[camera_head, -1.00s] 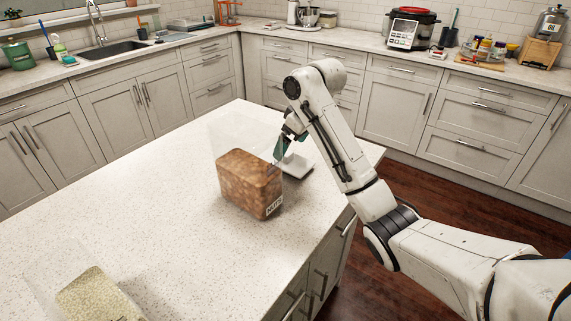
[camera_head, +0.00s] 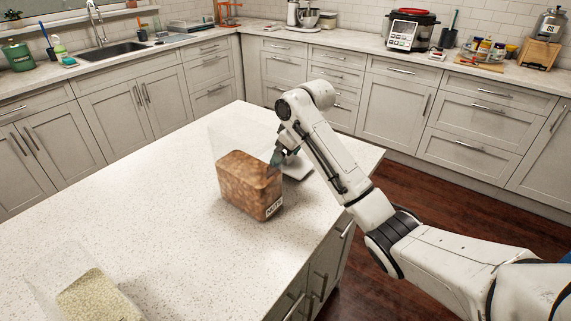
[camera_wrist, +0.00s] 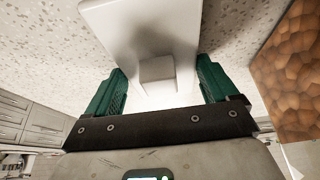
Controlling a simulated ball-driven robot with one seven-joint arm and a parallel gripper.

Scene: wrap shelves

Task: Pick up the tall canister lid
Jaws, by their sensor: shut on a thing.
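The white canister lid (camera_head: 300,171) lies by the far right edge of the island, behind the canister of nuts. In the wrist view the lid (camera_wrist: 125,20) is a pale slab with a squarish raised part, between the two green fingers. My gripper (camera_wrist: 160,72) is shut on the lid, a finger on each side. In the head view my gripper (camera_head: 277,157) is partly hidden by the clear canister wall. I cannot tell whether the lid is clear of the counter. The tall clear canister of brown nuts (camera_head: 248,186) stands open in front of it.
A second clear container with pale contents (camera_head: 95,298) is at the near left of the island (camera_head: 150,210). The counter between the two containers is bare. The nuts (camera_wrist: 297,75) show close on the right in the wrist view.

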